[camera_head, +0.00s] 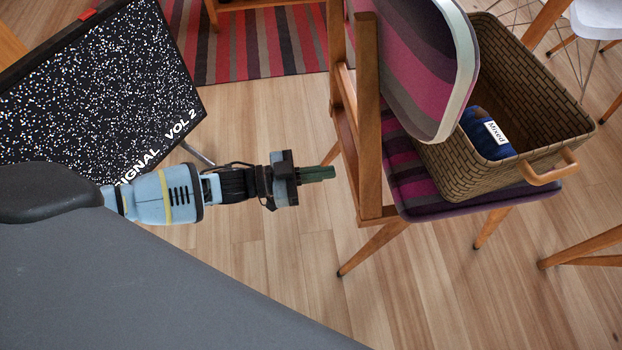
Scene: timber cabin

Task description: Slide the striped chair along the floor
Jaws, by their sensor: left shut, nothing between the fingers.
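The striped chair (402,165) stands right of centre, with a wooden frame and purple, pink and grey striped upholstery. Its backrest (420,60) faces toward my side, and its wooden legs rest on the floor. My left gripper (318,174) reaches in from the left. Its fingers are shut and empty, pointing right toward the chair's back post, with a gap between them in the picture. My right gripper is not in view. A woven basket (450,165) sits on the chair's seat, and the backrest hides part of it.
A dark blue labelled item (487,135) lies in the basket. A speckled black panel (100,80) stands at the left. A striped rug (255,45) lies at the back. Other chair legs (585,248) stand at the right. Bare plank floor (290,270) shows in front.

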